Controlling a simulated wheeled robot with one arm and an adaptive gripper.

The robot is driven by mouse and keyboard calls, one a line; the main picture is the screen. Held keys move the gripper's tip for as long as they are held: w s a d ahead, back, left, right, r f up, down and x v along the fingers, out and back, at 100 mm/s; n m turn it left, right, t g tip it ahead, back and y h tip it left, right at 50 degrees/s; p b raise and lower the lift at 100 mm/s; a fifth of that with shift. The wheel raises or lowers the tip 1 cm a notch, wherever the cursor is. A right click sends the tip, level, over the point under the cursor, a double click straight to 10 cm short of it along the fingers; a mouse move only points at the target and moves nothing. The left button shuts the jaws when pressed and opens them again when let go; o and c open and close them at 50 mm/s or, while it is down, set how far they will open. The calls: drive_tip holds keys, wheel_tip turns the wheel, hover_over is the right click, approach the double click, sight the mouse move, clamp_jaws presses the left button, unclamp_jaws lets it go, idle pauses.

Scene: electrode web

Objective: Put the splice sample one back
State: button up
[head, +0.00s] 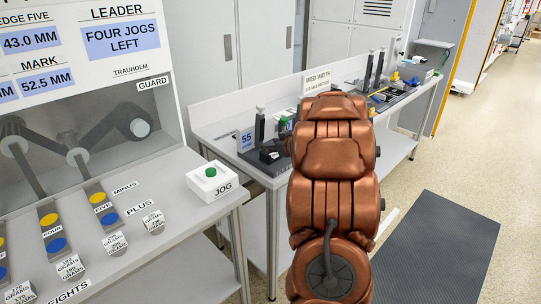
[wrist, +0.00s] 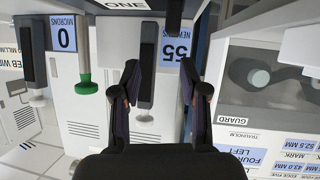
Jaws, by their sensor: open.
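My gripper (wrist: 160,75) is open in the wrist view, which looks upside down. Nothing shows held between its fingers. Beyond them is a black post with a pale round knob (wrist: 146,105), next to a blue display reading 55 (wrist: 174,50). A white label reading ONE (wrist: 125,4) is cut by the top edge of the wrist view. I cannot make out a splice sample for certain in either view. In the head view my copper arm hides my gripper; the 55 display (head: 246,139) and a black post (head: 260,127) stand on the bench left of the arm.
The bench (head: 226,129) runs back to the right, with more black posts (head: 379,68) and small tools. A WEB WIDTH sign (head: 317,81) stands behind. The guarded machine with a green JOG button (head: 210,172) fills the left. A dark mat (head: 435,250) lies on open floor at right.

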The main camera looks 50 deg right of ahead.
sight(261, 158)
drive_tip(key=shift+s+f+n+t+y, duration=0.35)
drive_tip(key=shift+s+f+y, duration=0.35)
drive_tip(key=shift+f+y, duration=0.25)
drive_tip(key=shift+x, duration=1)
drive_tip(key=w+f, duration=0.1)
drive_tip(key=w, duration=0.1)
drive_tip(key=w+f, duration=0.1)
drive_tip(key=w, duration=0.1)
drive_tip(key=shift+a+f+p, duration=0.3)
drive_tip(key=shift+a+p, duration=0.05)
drive_tip(key=shift+p, duration=0.05)
drive_tip(key=shift+w+f, duration=0.2)
drive_tip(key=shift+w, duration=0.25)
clamp_jaws()
